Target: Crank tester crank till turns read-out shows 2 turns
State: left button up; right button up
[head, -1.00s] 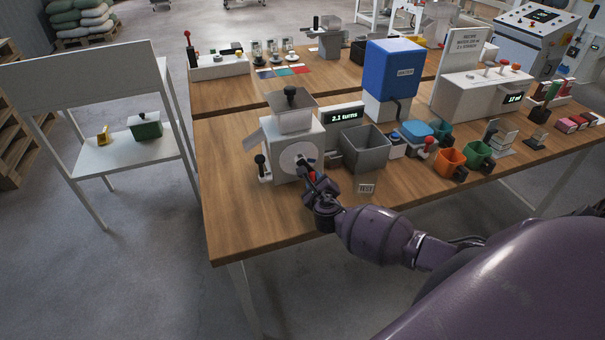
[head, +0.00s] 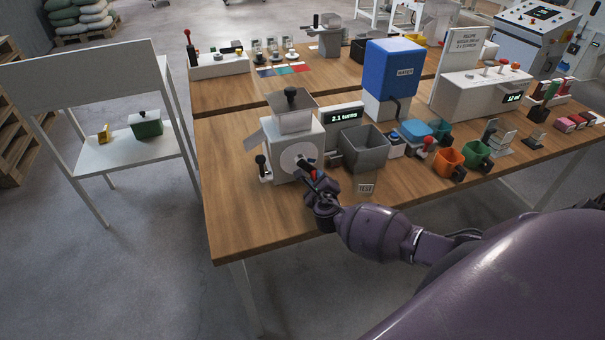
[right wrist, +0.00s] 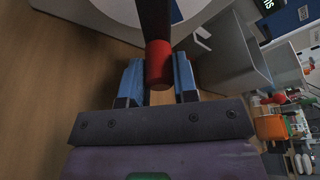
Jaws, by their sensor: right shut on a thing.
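The tester (head: 280,150) is a white box with a grey hopper on top, on the wooden table. Its round pale disc (head: 291,158) faces front and carries the crank (head: 305,166). The turns read-out (head: 344,117) beside it shows what looks like 2.1 turns. My right gripper (head: 316,180) is at the crank in front of the tester. In the right wrist view its blue-padded fingers (right wrist: 159,84) stand either side of the red end of the crank handle (right wrist: 158,60), shut on it; a dark bar runs from there toward the disc. My left gripper is not in view.
A grey open bin (head: 365,150) stands right of the tester. A small black-knobbed lever (head: 261,163) is at its left. A small label (head: 366,188) is near the front edge. Orange (head: 448,162) and green cups stand further right. The table's front left is clear.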

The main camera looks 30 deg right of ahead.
jog(key=shift+d, duration=0.1)
dwell(0.4)
jog(key=shift+s+d+r+n+h+p, duration=0.1)
jog(key=shift+d+r+n+h+p, duration=0.1)
jog(key=shift+n+h+p, duration=0.25)
dwell(0.3)
jog(key=shift+d+r+n, duration=0.15)
jog(key=shift+n, duration=0.4)
